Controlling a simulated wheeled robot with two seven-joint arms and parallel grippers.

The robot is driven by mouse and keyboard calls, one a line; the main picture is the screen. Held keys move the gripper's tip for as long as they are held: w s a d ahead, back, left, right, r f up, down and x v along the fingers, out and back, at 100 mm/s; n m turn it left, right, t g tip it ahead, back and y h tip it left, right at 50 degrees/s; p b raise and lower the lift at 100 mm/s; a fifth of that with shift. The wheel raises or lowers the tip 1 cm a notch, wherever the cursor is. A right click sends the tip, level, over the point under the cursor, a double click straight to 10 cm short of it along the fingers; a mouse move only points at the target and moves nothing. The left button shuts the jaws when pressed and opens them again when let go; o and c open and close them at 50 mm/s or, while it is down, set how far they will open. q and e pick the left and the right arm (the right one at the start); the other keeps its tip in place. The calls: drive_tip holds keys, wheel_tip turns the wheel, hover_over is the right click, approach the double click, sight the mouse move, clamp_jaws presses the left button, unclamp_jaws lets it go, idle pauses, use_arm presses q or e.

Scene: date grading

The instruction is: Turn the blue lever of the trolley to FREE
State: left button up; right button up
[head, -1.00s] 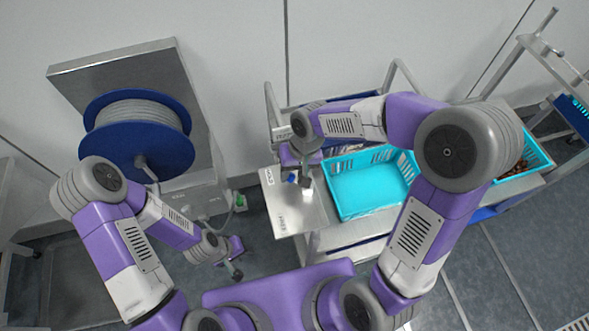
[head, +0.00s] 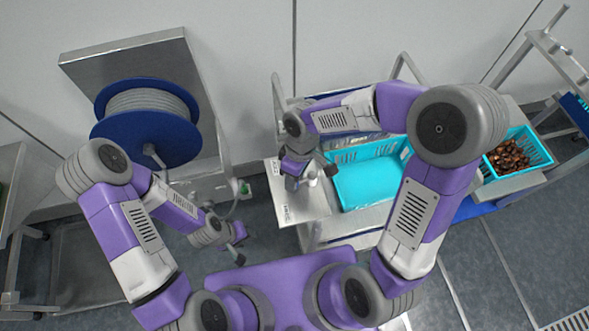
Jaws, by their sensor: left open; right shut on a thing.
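The trolley's steel plate (head: 310,209) has two small printed labels, one (head: 276,167) at its far left and one (head: 286,213) at its near left; their words are too small to read. My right gripper (head: 293,184) reaches down onto this plate from above and is shut on the blue lever. The gripper hides the lever, so its exact angle cannot be told. My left gripper (head: 239,246) is open and empty, low over the floor to the left of the trolley.
A turquoise crate (head: 370,184) stands on the trolley, right of the plate. Another crate (head: 543,150) with brown dates is further right. A blue hose reel (head: 150,137) is on a steel stand at the left. Floor is clear between stand and trolley.

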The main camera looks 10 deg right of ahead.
sight(303, 195)
drive_tip(key=s+n, duration=0.1)
drive_tip(key=n+p, duration=0.1)
drive_tip(key=n, duration=0.1)
drive_tip(key=s+d+n+h, duration=0.1)
drive_tip(key=n, duration=0.1)
drive_tip(key=shift+s+g, duration=0.3)
drive_tip(key=shift+s+d+n+h+p, duration=0.15)
drive_tip(key=shift+n+p, duration=0.2)
drive_tip(key=shift+n, duration=0.4)
drive_tip(key=shift+s+d+n+h+p, duration=0.15)
drive_tip(key=shift+n+p, duration=0.15)
drive_tip(key=shift+n, duration=0.45)
drive_tip(key=o, duration=1.1)
drive_tip(key=shift+d, duration=0.2)
drive_tip(key=shift+a, duration=0.2)
drive_tip(key=shift+w+r, duration=0.1)
drive_tip(key=shift+r, duration=0.2)
drive_tip(key=r, duration=0.3)
drive_tip(key=w+r+p, duration=0.1)
drive_tip(key=r, duration=0.3)
drive_tip(key=shift+w+d, duration=0.1)
drive_tip(key=shift+w, duration=0.1)
